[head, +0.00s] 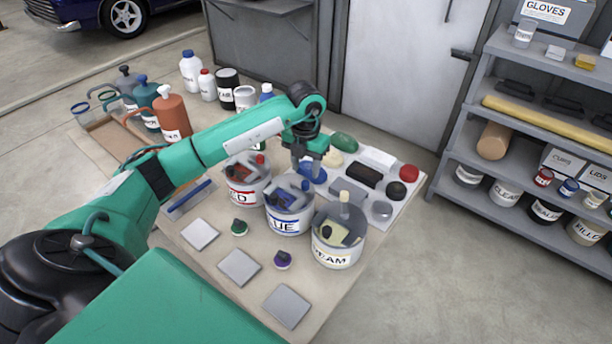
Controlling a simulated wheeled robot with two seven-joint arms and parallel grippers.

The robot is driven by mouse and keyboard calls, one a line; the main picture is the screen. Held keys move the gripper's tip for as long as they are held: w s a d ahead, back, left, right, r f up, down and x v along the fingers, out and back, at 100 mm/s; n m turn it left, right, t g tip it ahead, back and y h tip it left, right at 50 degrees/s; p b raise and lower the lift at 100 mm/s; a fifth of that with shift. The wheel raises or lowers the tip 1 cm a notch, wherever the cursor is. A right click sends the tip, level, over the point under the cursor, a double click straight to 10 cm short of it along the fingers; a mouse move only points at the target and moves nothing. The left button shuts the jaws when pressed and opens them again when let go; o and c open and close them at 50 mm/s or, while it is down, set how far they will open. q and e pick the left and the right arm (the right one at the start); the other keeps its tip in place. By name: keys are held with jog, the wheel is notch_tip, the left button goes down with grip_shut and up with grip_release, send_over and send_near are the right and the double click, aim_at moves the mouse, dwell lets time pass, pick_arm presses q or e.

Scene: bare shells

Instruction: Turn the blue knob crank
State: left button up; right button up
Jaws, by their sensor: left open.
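Three cans with crank lids stand on the table: the red-labelled can (243,197), the blue-labelled can (286,222) and the cream-labelled can (338,255). The blue knob (305,185) stands on the crank at the back right of the blue can's top. My left gripper (295,166) is open and points down just behind and above the blue can, close to the knob. I cannot tell whether it touches the knob. My right gripper is out of view.
Grey square plates (239,267) and small knobs lie in front. Pump bottles (172,115) stand at left. Grey shelves (520,190) stand at right, beyond open floor.

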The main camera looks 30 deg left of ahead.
aim_at(306, 182)
pick_arm(q)
notch_tip(306, 182, down, 4)
jog(key=shift+f+p, duration=0.1)
jog(key=shift+p, duration=0.3)
jog(key=shift+f, duration=0.65)
grip_shut()
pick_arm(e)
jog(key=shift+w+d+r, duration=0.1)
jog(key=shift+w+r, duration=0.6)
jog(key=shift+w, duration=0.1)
